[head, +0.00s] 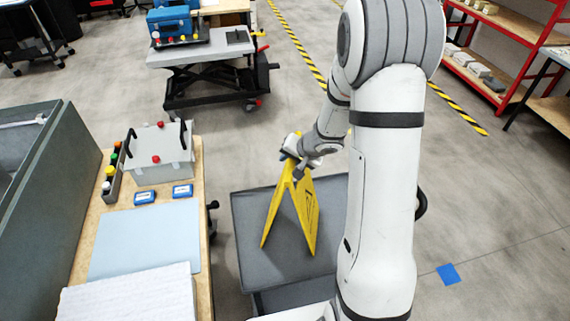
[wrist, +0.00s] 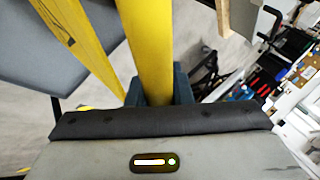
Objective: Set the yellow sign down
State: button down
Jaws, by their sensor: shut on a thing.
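The yellow sign (head: 311,215) is a folding A-shaped floor sign with its two panels spread. In the head view it stands upright over the dark grey cart top (head: 250,222), with its lower ends at or just above that surface; I cannot tell whether they touch. My gripper (head: 295,168) is shut on the sign's top edge. In the wrist view a yellow panel (wrist: 145,45) runs between the dark fingers (wrist: 160,92), and the other panel (wrist: 78,35) slants away to the left. My forearm hides part of the cart's right side.
A workbench on the left holds a light blue mat (head: 145,240), a grey box (head: 160,155) and small blue boxes (head: 145,198). A lift table (head: 205,50) stands behind, red shelves (head: 500,50) at right. A blue floor square (head: 448,274) lies on open floor.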

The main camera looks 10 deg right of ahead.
jog(key=shift+r, duration=0.15)
jog(key=c, duration=1.8)
grip_release()
jog(key=shift+f, duration=0.2)
jog(key=o, duration=0.5)
